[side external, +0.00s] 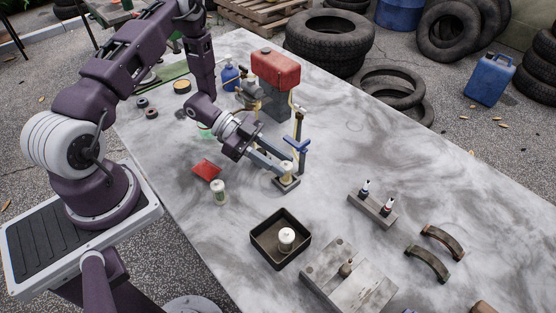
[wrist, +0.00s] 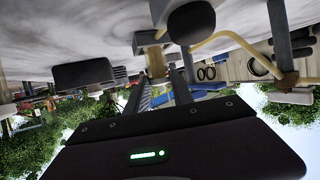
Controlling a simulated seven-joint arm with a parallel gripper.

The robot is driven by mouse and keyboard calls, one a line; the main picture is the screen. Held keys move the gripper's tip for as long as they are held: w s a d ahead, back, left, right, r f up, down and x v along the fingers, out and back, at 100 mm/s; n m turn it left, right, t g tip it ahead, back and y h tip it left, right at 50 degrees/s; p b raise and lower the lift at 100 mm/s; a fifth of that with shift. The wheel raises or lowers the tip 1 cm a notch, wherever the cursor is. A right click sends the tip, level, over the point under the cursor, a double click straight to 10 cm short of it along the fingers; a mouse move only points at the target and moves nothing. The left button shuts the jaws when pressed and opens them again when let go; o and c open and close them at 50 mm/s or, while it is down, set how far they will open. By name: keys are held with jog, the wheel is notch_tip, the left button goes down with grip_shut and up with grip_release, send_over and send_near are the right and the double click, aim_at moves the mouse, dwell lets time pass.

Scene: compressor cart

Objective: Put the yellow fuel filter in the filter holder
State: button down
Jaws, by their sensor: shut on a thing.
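The yellow fuel filter (side external: 287,170) is a small pale-yellow cylinder, roughly upright, between the fingertips of my gripper (side external: 283,164). In the wrist view the filter (wrist: 156,63) shows as a tan cylinder between the two finger ends (wrist: 160,72). My gripper is shut on it, coming in from the upper left in the side view. A small dark square base (side external: 287,184), which looks like the filter holder, lies directly under the filter. The filter's lower end is at this base; I cannot tell whether it is seated or just above. The fingers hide part of its sides.
A blue-handled post (side external: 298,145) stands close behind the fingertips, near the red-tanked compressor (side external: 275,75). A pale canister (side external: 219,193) and a red cloth (side external: 206,170) lie left of the base. A dark tray (side external: 266,259) holds a white cylinder.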

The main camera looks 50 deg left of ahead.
jog(key=shift+f, duration=0.1)
jog(key=c, duration=1.1)
grip_release()
jog(key=v, duration=1.2)
jog(key=shift+r, duration=0.2)
